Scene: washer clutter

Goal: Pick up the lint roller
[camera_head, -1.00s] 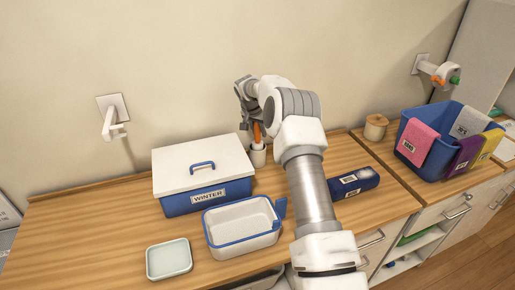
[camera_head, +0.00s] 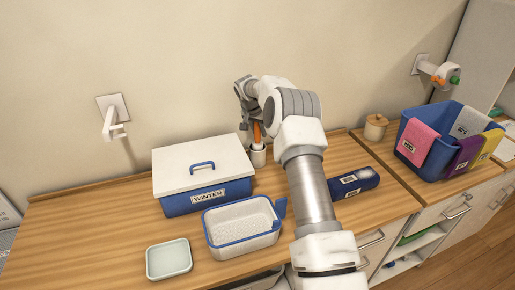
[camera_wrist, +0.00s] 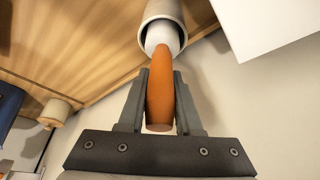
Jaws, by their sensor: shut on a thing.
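The lint roller has an orange handle (camera_wrist: 160,85) and a white roller end. In the wrist view the white end sits inside a pale round holder (camera_wrist: 163,14), and the handle lies between the fingers of my gripper (camera_wrist: 160,100). My gripper is shut on the handle. In the head view the orange handle (camera_head: 257,131) shows above the white holder (camera_head: 258,156), with my gripper (camera_head: 250,122) beside it and partly hidden by my arm.
A white-lidded blue box (camera_head: 203,167) labelled WINTER stands left of the holder. An open blue-rimmed tub (camera_head: 243,242) and a pale dish (camera_head: 169,259) are in front. A dark blue packet (camera_head: 354,182) and a lidded jar (camera_head: 375,127) are to the right. The wall is close behind.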

